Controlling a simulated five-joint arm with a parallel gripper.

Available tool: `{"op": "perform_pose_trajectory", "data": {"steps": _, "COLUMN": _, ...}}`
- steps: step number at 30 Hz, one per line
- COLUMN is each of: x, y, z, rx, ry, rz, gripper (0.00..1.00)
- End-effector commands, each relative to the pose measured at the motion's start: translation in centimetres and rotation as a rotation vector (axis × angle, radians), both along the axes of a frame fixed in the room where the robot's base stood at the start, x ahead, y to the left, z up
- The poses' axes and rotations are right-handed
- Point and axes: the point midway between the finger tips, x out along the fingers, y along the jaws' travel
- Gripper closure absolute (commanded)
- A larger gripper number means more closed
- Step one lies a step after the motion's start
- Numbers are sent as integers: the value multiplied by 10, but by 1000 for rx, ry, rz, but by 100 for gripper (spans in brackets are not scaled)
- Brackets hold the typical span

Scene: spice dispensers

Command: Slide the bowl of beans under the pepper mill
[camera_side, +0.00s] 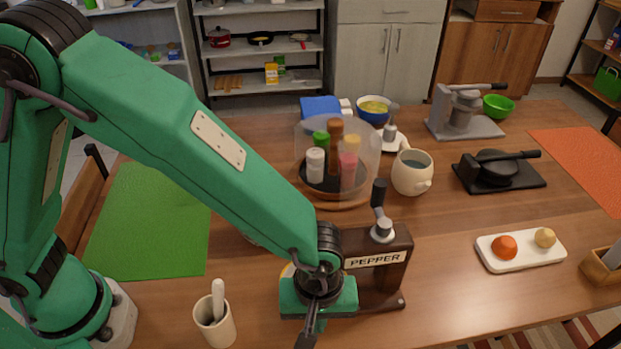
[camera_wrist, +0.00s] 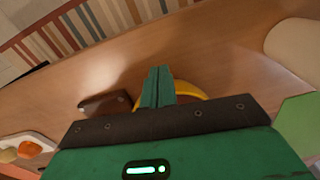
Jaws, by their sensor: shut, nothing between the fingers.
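The pepper mill (camera_side: 377,262) is a dark brown stand labelled PEPPER with a crank on top, beside my gripper (camera_side: 308,334) in the side view. Its brown foot (camera_wrist: 104,103) shows left of my fingers in the wrist view. A bowl with a yellow rim (camera_wrist: 188,87) lies just beyond and partly behind my shut fingers (camera_wrist: 158,84) in the wrist view; its contents are mostly hidden. In the side view my wrist covers it, except for a yellowish sliver (camera_side: 287,270) at the left. I cannot tell whether the fingers touch the bowl.
A mortar with pestle (camera_side: 215,322) stands to the left near the front. A round glass-covered spice rack (camera_side: 338,165) and a cream mug (camera_side: 411,173) stand behind the mill. A white tray (camera_side: 520,252) with two round foods is at right. The green mat (camera_side: 150,225) is bare.

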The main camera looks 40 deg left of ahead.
Motion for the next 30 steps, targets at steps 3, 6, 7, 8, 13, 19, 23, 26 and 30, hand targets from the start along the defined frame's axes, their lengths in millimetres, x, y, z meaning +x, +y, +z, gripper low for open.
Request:
{"op": "perform_pose_trajectory", "data": {"steps": 3, "x": 6, "y": 5, "z": 0, "rx": 0, "ry": 0, "rz": 0, "gripper": 100}}
{"op": "perform_pose_trajectory", "data": {"steps": 6, "x": 6, "y": 5, "z": 0, "rx": 0, "ry": 0, "rz": -1, "gripper": 100}}
{"op": "perform_pose_trajectory", "data": {"steps": 7, "x": 6, "y": 5, "z": 0, "rx": 0, "ry": 0, "rz": -1, "gripper": 100}}
{"op": "perform_pose_trajectory", "data": {"steps": 8, "x": 6, "y": 5, "z": 0, "rx": 0, "ry": 0, "rz": -1, "gripper": 100}}
{"op": "perform_pose_trajectory", "data": {"steps": 13, "x": 5, "y": 5, "z": 0, "rx": 0, "ry": 0, "rz": -1, "gripper": 100}}
{"op": "perform_pose_trajectory", "data": {"steps": 19, "x": 1, "y": 1, "z": 0, "rx": 0, "ry": 0, "rz": -2, "gripper": 100}}
{"op": "perform_pose_trajectory", "data": {"steps": 23, "x": -7, "y": -5, "z": 0, "rx": 0, "ry": 0, "rz": -4, "gripper": 100}}
{"op": "perform_pose_trajectory", "data": {"steps": 26, "x": -15, "y": -12, "z": 0, "rx": 0, "ry": 0, "rz": -4, "gripper": 100}}
{"op": "perform_pose_trajectory", "data": {"steps": 30, "x": -26, "y": -22, "z": 5, "rx": -3, "ry": -3, "rz": -3, "gripper": 100}}
